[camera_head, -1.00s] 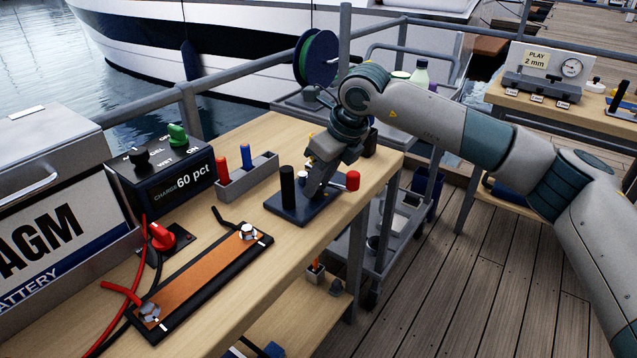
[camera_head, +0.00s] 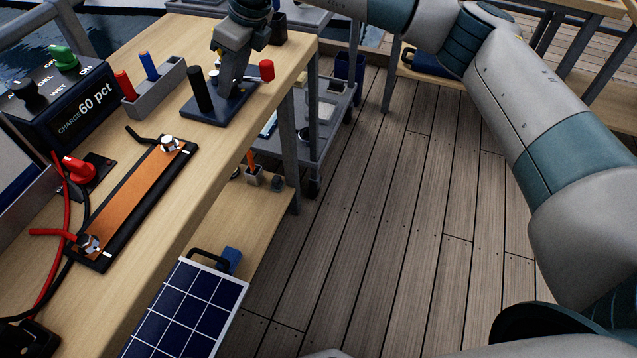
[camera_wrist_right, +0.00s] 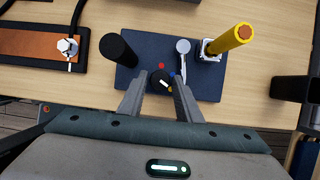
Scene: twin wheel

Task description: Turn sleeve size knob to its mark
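The sleeve size knob (camera_wrist_right: 161,82) is small, round and black with a pale yellow pointer line. It sits on a dark blue base plate (camera_wrist_right: 208,87), also on the wooden bench in the head view (camera_head: 188,112). Red, blue and yellow marks lie around the knob, partly hidden. My right gripper (camera_wrist_right: 159,88) points down at the plate, its fingers on either side of the knob with a visible gap. In the head view the right gripper (camera_head: 230,86) hides the knob. A black post (camera_wrist_right: 118,49) and a yellow handle (camera_wrist_right: 231,38) flank it. My left gripper is out of view.
An orange strip board (camera_head: 135,200) with metal terminals, a red switch knob (camera_head: 78,168), a grey holder (camera_head: 158,90) and a charger box (camera_head: 60,98) share the bench. A grey cart (camera_head: 325,125) stands behind. The deck (camera_head: 370,240) at right is clear.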

